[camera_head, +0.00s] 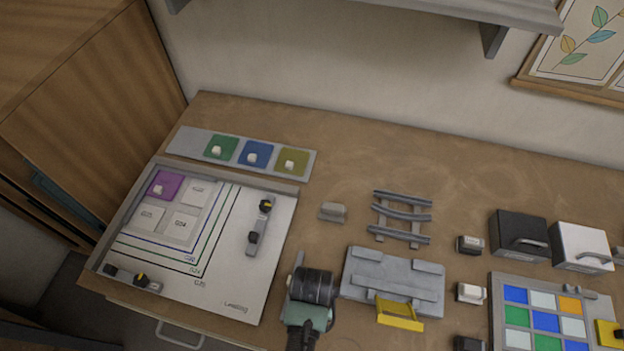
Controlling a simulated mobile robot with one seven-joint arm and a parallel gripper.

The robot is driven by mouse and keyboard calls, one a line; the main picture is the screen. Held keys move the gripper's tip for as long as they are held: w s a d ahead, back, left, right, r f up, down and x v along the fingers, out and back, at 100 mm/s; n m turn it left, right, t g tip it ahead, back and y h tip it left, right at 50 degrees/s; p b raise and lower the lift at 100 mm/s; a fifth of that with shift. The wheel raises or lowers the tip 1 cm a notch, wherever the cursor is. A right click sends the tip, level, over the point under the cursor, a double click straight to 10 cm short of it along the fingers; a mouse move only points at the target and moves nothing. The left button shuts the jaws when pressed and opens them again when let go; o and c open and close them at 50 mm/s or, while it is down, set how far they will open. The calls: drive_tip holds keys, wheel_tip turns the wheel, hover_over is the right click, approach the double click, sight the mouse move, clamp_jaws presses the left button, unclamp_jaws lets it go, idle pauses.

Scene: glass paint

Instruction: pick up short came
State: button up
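Several grey ribbed strips that look like lead cames lie across a small rack (402,219) right of the middle of the bench. I cannot tell for certain which is the short came. What appears to be my gripper (298,263) is at the bottom middle, at the end of a dark ribbed cylinder and a teal part. It is left of and nearer than the rack, and apart from it. Its fingertips are too small and partly hidden, so its opening and any held thing cannot be made out.
A grey fixture with a yellow tab (399,315) lies in front of the rack. A small grey block (332,212) sits left of it. Left is a layout board (265,282) with glass pieces. Black (515,231) and white (578,241) boxes and a coloured-tile tray stand right.

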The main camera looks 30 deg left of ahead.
drive_tip(key=shift+f, duration=0.55)
clamp_jaws()
drive_tip(key=shift+r, duration=0.1)
